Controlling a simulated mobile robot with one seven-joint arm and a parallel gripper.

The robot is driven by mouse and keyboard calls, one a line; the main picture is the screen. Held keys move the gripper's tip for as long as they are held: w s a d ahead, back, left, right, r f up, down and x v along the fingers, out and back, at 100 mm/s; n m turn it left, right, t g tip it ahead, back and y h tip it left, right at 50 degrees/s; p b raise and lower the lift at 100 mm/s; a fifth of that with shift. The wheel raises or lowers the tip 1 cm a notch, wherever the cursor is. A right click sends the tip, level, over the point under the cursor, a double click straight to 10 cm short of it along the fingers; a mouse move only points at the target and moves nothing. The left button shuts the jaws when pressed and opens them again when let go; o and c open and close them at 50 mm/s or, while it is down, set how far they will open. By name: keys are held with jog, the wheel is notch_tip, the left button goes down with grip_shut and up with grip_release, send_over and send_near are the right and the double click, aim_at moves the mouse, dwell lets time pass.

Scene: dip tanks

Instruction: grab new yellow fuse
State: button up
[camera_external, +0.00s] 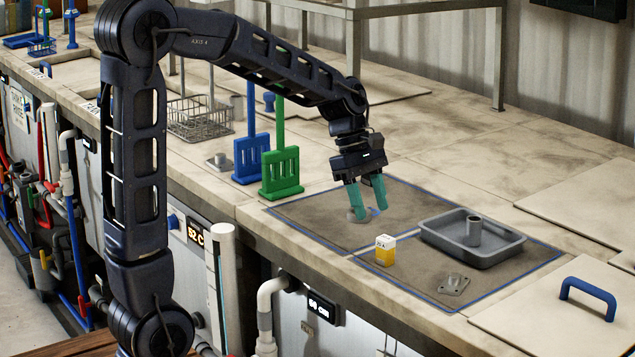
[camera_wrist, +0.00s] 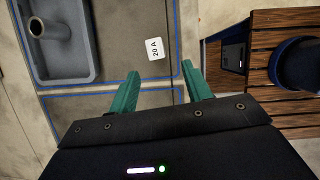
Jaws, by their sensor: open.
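The yellow fuse (camera_external: 385,256) stands upright on the dark blue-edged work area, a small block with a yellow lower part and a white top. The wrist view shows both fingers of my gripper (camera_wrist: 161,69) spread.
A grey tray (camera_external: 500,254) with an upright tube (camera_external: 474,232) stands close right of the fuse. A small grey flanged plate (camera_external: 453,284) lies in front. Green (camera_external: 281,172) and blue (camera_external: 251,158) slotted paddles stand left. A blue-handled lid (camera_external: 560,318) is at front right.

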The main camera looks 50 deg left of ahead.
aim_at(385, 238)
jog(key=x, duration=0.5)
jog(key=shift+d+f, duration=0.1)
jog(key=shift+f, duration=0.1)
jog(key=shift+w+d+x, duration=0.15)
jog(key=shift+d+x, duration=0.05)
jog(key=shift+x, duration=1.1)
jog(key=shift+w+d+x, duration=0.15)
jog(key=shift+w+x, duration=0.05)
jog(key=shift+x, duration=1.1)
jog(key=shift+r, duration=0.2)
jog(key=shift+c, duration=0.2)
grip_shut()
